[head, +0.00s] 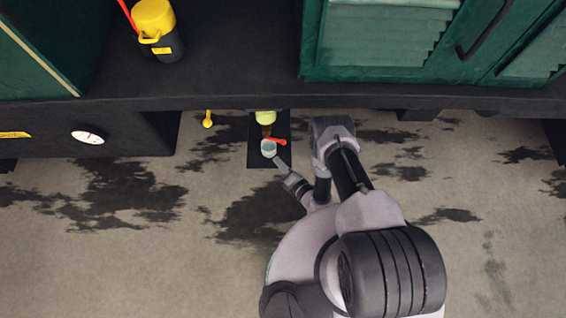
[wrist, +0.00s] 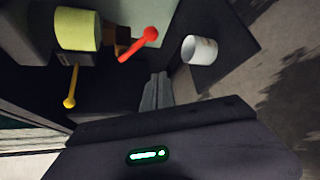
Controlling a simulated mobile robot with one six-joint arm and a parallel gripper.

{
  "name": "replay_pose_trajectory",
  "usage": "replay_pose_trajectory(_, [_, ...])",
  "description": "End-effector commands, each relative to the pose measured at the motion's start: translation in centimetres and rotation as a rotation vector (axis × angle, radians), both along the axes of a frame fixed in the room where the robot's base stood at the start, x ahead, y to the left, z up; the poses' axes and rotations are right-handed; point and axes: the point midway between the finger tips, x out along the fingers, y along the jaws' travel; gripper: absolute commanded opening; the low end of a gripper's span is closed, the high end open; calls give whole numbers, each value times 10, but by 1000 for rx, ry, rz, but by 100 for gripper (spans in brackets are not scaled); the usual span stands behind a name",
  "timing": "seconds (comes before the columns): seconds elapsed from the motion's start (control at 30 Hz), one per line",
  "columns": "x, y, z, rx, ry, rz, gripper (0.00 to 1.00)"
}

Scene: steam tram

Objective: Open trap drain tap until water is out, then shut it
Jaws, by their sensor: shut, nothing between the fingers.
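The trap (head: 265,117) is a pale yellow-green cylinder under the edge of the dark deck; it also shows in the wrist view (wrist: 78,30). A brown tap body (wrist: 117,40) joins its end. The tap's red lever (head: 277,141) points to the right in the head view; its round knob end shows in the wrist view (wrist: 140,44). A white cup (head: 268,149) stands near the tap and also shows in the wrist view (wrist: 199,50). My gripper (wrist: 157,90) is shut and empty, apart from the red lever and the cup. I see no water flowing.
The cup stands on a dark plate (wrist: 225,40). A yellow-knobbed lever (head: 207,119) hangs left of the trap. A white gauge (head: 88,137) is further left. A yellow-topped can (head: 157,30) stands on the deck. The stained ground (head: 120,195) is open in front.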

Motion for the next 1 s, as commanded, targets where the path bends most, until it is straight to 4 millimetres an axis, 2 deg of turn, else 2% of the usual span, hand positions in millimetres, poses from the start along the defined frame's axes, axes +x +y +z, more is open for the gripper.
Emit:
replay_pose_trajectory(0.03, [9, 7, -8, -1, -4, 5, 0])
replay_pose_trajectory(0.23, [44, 29, -20, 1, -4, 5, 0])
replay_pose_trajectory(0.3, [50, 18, -12, 0, 0, -3, 0])
replay_pose_trajectory(0.53, [55, -3, 1, 1, 1, 1, 0])
replay_pose_trajectory(1.0, [56, -9, 4, -17, 2, 3, 0])
